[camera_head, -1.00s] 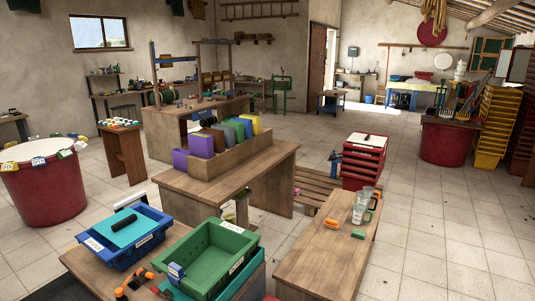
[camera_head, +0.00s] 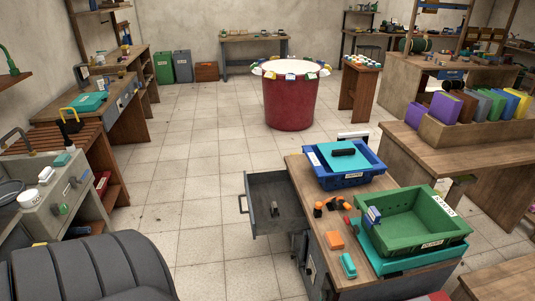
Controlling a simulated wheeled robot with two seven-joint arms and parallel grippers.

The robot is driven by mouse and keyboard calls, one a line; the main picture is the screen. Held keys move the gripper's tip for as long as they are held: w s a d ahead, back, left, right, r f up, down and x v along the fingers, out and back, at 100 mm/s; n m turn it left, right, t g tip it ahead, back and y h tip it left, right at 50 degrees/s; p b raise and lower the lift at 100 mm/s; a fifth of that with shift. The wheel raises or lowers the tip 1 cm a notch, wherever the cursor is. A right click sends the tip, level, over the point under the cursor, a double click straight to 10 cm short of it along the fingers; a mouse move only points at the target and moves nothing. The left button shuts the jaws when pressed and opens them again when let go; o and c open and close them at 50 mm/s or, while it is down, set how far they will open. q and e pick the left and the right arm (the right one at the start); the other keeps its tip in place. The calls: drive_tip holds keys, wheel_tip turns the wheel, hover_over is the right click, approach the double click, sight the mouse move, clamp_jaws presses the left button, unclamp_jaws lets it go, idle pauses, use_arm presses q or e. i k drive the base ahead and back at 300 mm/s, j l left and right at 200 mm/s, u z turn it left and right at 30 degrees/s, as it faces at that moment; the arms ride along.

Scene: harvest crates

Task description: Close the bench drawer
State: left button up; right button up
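The bench drawer (camera_head: 284,221) is a dark grey drawer pulled out to the left from the wooden bench (camera_head: 310,206) in the lower middle of the head view. Its handle (camera_head: 241,204) is a bar on the left-facing front. The drawer's far side meets the bench body, below the bench top. Neither of my grippers shows in the head view.
On the bench stand a blue crate (camera_head: 325,178), a green crate (camera_head: 400,238) on a teal one, and small orange and black items. A dark ribbed rounded thing (camera_head: 95,272) fills the lower left. Tiled floor (camera_head: 205,190) is free left of the drawer.

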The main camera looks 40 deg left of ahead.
sight(264, 188)
drive_tip(key=k+j+u, duration=0.15)
drive_tip(key=u, duration=0.3)
drive_tip(key=k+j+u, duration=0.1)
drive_tip(key=j+u, duration=0.2)
drive_tip(key=u, duration=0.15)
drive_tip(key=k+j+u, duration=0.1)
drive_tip(key=j+u, duration=0.2)
drive_tip(key=u, duration=0.15)
